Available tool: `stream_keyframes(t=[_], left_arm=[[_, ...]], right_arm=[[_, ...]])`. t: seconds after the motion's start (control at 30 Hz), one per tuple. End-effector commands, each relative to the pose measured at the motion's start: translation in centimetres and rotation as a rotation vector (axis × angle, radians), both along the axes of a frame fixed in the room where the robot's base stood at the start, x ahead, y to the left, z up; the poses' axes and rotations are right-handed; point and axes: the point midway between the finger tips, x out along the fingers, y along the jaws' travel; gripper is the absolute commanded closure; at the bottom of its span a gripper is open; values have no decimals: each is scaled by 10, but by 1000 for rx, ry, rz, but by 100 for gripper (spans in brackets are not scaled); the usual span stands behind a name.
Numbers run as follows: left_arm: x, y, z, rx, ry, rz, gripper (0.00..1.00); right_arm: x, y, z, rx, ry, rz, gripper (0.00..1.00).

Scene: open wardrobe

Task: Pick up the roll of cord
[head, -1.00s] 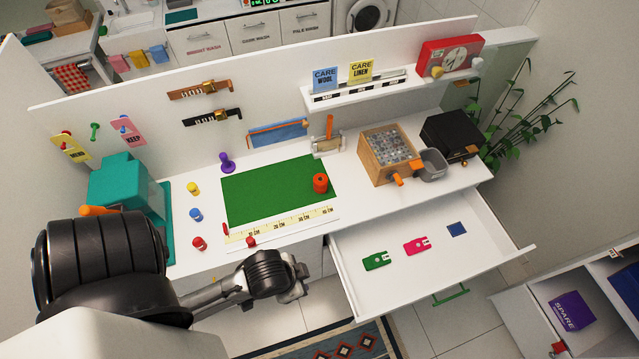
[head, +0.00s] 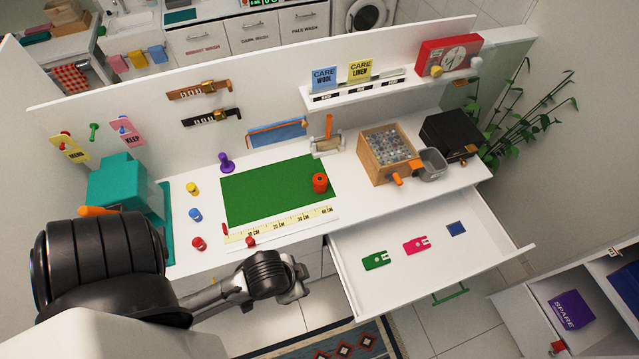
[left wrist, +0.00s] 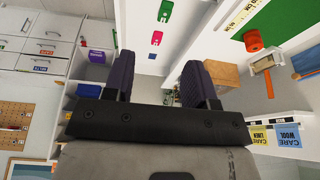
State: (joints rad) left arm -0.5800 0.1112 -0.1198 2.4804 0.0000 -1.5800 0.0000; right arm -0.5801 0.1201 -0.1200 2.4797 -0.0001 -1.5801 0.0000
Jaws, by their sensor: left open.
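The orange-red roll, which looks like the roll of cord (head: 320,184), stands upright at the right end of the green mat (head: 265,194) on the white worktop. It also shows in the left wrist view (left wrist: 253,41), at the upper right. My left gripper (head: 299,283) is in front of the worktop's front edge, nearer to me than the roll and apart from it. In the left wrist view its two dark fingers (left wrist: 160,80) are spread with nothing between them. My right gripper is in neither view.
Small yellow, blue and red spools (head: 195,214) stand left of the mat. A ruler strip (head: 280,226) lies along its front. An open drawer (head: 415,285) with flat tags juts out at right. A wooden box (head: 370,160) and grey bin (head: 432,163) stand at the back right.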

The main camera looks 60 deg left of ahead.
Motion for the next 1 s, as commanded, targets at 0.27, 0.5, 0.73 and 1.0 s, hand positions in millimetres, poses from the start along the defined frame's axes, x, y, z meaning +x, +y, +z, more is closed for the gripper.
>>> stream_keyframes(t=[0.27,0.5,0.73,1.0], left_arm=[[0,1,0,4,0,-3,22],[0,4,0,12,0,-9,8],[10,2,-7,8,-23,-5,8],[103,24,-27,93,-270,-49,8]], right_arm=[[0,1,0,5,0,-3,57],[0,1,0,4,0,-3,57],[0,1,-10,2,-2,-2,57],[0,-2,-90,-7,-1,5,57]])
